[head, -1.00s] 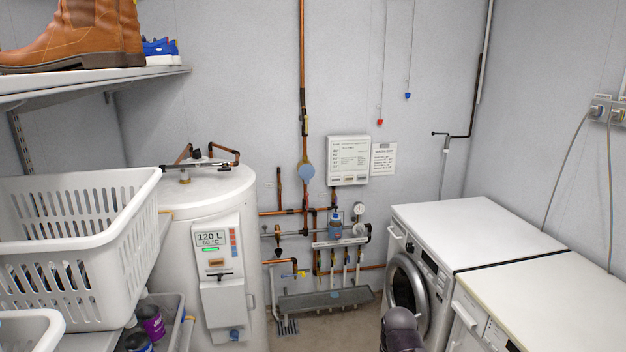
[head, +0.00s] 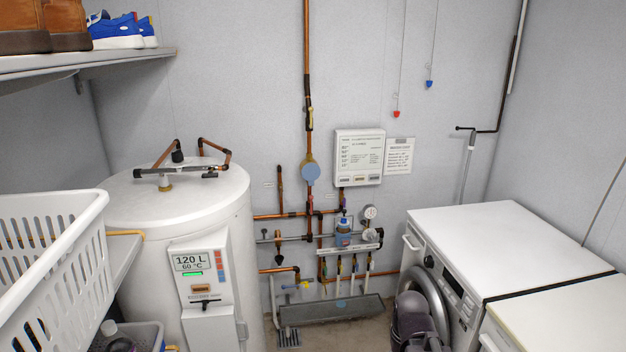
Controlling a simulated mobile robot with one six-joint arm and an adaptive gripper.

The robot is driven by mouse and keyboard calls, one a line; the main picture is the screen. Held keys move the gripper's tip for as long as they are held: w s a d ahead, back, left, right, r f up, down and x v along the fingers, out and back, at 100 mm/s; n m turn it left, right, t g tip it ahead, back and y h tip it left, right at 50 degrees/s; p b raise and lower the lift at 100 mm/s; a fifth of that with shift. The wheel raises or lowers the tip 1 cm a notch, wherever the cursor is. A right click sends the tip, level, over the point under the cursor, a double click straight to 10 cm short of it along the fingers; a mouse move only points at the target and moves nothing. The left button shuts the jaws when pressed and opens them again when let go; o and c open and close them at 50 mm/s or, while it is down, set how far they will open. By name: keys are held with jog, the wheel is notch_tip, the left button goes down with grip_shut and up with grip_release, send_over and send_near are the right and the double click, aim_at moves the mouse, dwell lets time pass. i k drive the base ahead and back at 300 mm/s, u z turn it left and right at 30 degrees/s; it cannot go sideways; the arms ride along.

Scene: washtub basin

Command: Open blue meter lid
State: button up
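The blue meter lid (head: 311,174) is a round pale-blue disc on a brass meter body, set on the vertical copper pipe (head: 308,60) on the back wall. It faces me and looks closed. Part of my dark arm (head: 412,318) shows at the bottom, in front of the washing machine, well below and to the right of the lid. I cannot make out the gripper's fingertips, so its state does not show.
A white water heater (head: 180,215) stands at left, with a white basket (head: 45,255) and a shelf (head: 110,58) nearer. A washing machine (head: 500,245) stands at right. A grey floor trough (head: 330,310) lies below the pipes.

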aim_at(310, 172)
jog(key=u, duration=0.2)
jog(key=i, duration=1.35)
jog(key=u, duration=0.25)
